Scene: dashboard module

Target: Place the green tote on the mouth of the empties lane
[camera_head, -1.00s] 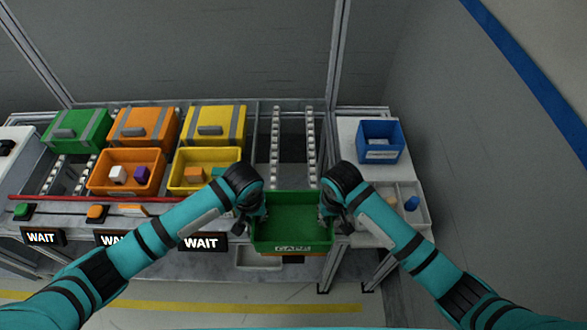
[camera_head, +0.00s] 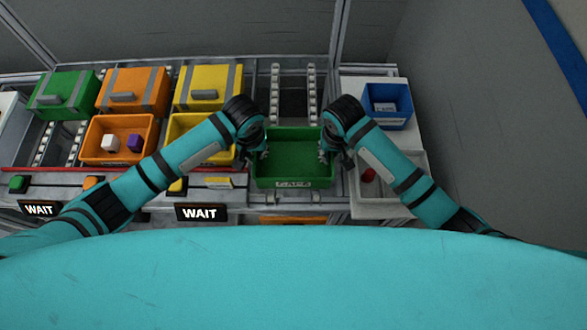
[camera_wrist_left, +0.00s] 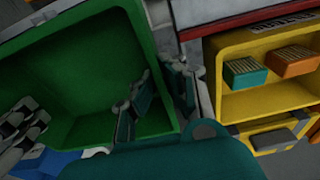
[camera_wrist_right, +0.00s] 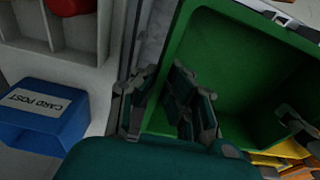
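The empty green tote (camera_head: 292,157) is level between my two grippers, at the front end of the empties lane (camera_head: 312,92), the open pair of roller rails on the right of the station. My left gripper (camera_head: 260,150) is shut on the tote's left wall. In the left wrist view its fingers (camera_wrist_left: 155,98) lie on both sides of the green wall. My right gripper (camera_head: 326,150) is shut on the right wall. Its fingers (camera_wrist_right: 162,105) straddle that wall in the right wrist view. Whether the tote's underside touches the rails is hidden.
An orange tote (camera_head: 120,137) and a yellow tote (camera_head: 196,132) holding blocks stand left of the lane, with lidded boxes behind. A blue card post box (camera_head: 386,107) and a white divided tray (camera_head: 415,165) are on the right. WAIT signs (camera_head: 200,212) line the front edge.

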